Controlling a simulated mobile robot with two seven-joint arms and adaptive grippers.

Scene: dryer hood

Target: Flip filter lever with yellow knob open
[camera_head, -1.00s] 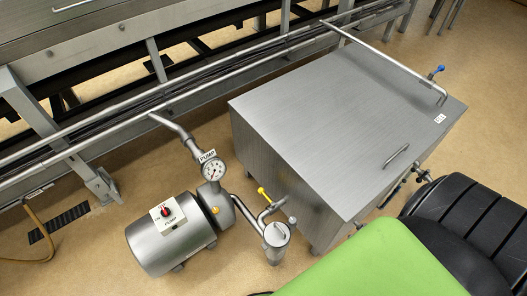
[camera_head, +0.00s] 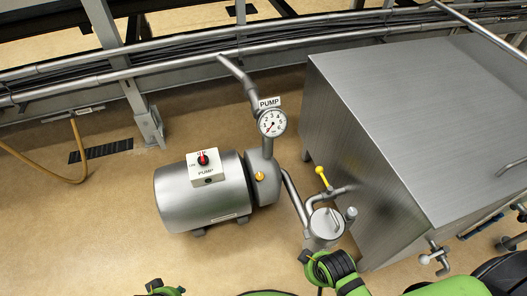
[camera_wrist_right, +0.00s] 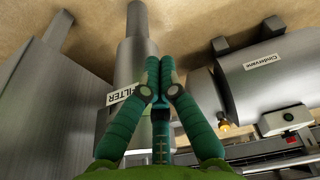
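The yellow knob (camera_head: 320,172) sits on the end of the filter lever (camera_head: 328,186), which slants up and left from the pipe above the filter. The filter (camera_head: 325,226) is a small upright steel canister between pump and cabinet. Its label shows in the right wrist view as "FILTER" (camera_wrist_right: 123,94); I cannot make out the yellow knob there. My right gripper (camera_wrist_right: 160,62) has its teal fingertips together, with nothing visible between them. It is at the filter's lower side in the head view (camera_head: 335,266). Part of what seems my left gripper (camera_head: 160,288) shows at the bottom edge.
The steel pump (camera_head: 202,191) with a red switch (camera_head: 202,158) stands left of the filter. A pressure gauge (camera_head: 271,123) rises above it. A large steel cabinet (camera_head: 400,130) is close on the right. Pipes run along the back. The floor at left is mostly clear.

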